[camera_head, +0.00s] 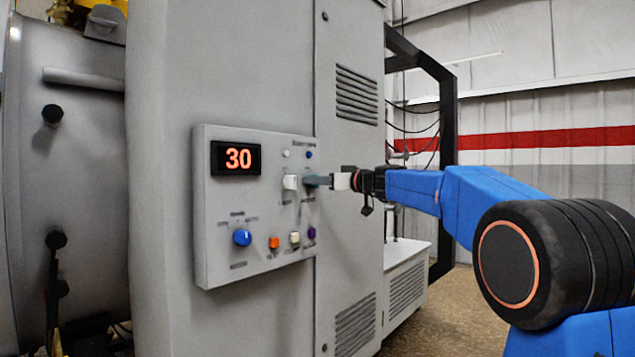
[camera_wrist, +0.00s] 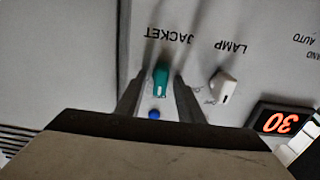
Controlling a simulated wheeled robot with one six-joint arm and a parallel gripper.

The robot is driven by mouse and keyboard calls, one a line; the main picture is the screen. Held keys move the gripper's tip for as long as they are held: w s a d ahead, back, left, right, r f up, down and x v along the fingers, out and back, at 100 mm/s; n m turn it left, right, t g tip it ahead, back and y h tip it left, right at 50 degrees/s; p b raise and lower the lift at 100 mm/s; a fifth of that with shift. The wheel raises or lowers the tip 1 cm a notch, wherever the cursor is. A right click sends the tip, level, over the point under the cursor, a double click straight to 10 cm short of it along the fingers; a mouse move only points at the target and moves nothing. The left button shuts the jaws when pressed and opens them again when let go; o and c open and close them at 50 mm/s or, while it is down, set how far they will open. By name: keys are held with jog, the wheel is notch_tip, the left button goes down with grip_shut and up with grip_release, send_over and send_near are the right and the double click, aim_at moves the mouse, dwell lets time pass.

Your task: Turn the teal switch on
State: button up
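The teal switch (camera_wrist: 161,76) sits on the grey control panel under the label JACKET, which reads upside down in the wrist view. It is a small knob with a pale mark at its lower end in that view. My gripper (camera_wrist: 157,84) has one finger on each side of it, with a visible gap on both sides. The gripper looks open around the switch; I cannot tell whether it touches it. In the head view my gripper (camera_head: 322,181) reaches the panel from the right, and the teal switch (camera_head: 309,182) is mostly hidden behind the fingers.
A white LAMP switch (camera_wrist: 223,86) stands close beside the teal one. A small blue light (camera_wrist: 154,114) is near the fingers. The panel (camera_head: 215,265) also carries a display reading 30 (camera_head: 237,158), a blue knob (camera_head: 242,237) and an orange button (camera_head: 274,242).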

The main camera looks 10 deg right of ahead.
grip_shut()
jog(key=shift+m, duration=0.3)
jog(key=m, duration=0.5)
jog(key=shift+w, duration=0.1)
jog(key=m, duration=0.6)
jog(key=shift+d+f, duration=0.1)
jog(key=shift+f, duration=0.05)
jog(key=shift+w+m, duration=0.1)
jog(key=shift+m, duration=0.2)
dwell(0.4)
